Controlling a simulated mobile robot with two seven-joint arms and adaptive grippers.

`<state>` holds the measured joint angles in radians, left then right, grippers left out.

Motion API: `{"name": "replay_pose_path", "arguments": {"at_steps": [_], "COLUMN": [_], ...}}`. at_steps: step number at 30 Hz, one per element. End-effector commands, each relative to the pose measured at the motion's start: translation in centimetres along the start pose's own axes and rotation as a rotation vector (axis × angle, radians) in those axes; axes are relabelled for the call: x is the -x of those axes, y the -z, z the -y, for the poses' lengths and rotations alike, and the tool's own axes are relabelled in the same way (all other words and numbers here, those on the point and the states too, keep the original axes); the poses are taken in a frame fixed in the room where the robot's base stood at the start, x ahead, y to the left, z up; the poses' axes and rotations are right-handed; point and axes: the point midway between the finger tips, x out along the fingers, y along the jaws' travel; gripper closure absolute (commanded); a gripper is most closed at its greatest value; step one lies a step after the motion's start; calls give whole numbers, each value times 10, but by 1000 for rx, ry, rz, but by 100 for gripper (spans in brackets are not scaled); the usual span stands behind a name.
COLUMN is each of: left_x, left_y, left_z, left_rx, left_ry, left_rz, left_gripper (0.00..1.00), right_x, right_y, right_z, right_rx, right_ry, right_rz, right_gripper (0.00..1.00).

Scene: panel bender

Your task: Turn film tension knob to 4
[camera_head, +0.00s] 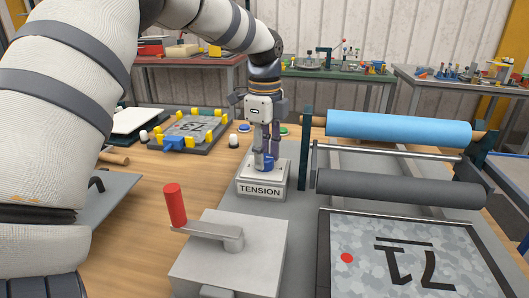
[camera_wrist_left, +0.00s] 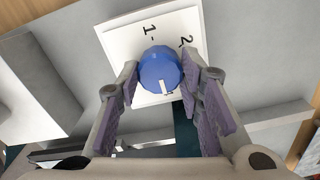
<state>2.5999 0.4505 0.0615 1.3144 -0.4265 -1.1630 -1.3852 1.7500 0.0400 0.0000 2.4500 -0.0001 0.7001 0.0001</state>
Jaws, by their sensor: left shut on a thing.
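The blue film tension knob (camera_head: 265,163) sits on top of a grey box with the TENSION label (camera_head: 260,191). In the left wrist view the knob (camera_wrist_left: 160,67) stands on a white dial plate (camera_wrist_left: 122,38). The figures 1 and 2 show near its upper edge; other figures cannot be read. The knob's white pointer mark (camera_wrist_left: 165,88) faces the lower edge of that view, away from 1 and 2. My left gripper (camera_head: 265,155) points down from above, its fingers shut on the knob's two sides. My right gripper is not in view.
A grey block with a red-handled crank (camera_head: 174,205) stands in front of the tension box. A frame with a blue roll (camera_head: 398,129) and a dark roller (camera_head: 398,189) is at the right. A plate with yellow clamps (camera_head: 190,131) lies at the left.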

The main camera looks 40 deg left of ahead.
Motion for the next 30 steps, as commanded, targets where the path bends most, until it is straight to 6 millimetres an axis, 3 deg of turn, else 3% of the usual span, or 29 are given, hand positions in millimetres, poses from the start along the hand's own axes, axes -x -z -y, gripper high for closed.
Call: {"name": "replay_pose_path", "arguments": {"at_steps": [16,17,19,30], "left_x": [-1,-1,-1,8], "left_y": [0,0,0,0], "left_z": [-1,-1,-1,1], "left_rx": [-23,-23,-22,-21], "left_ry": [-4,-4,-4,3], "left_rz": [0,0,0,0], "left_gripper": [94,62,46,46], "right_x": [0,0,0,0], "right_y": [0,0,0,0], "right_z": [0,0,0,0], "right_rx": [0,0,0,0], "right_ry": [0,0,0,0], "right_rz": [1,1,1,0], "right_gripper": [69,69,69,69]}}
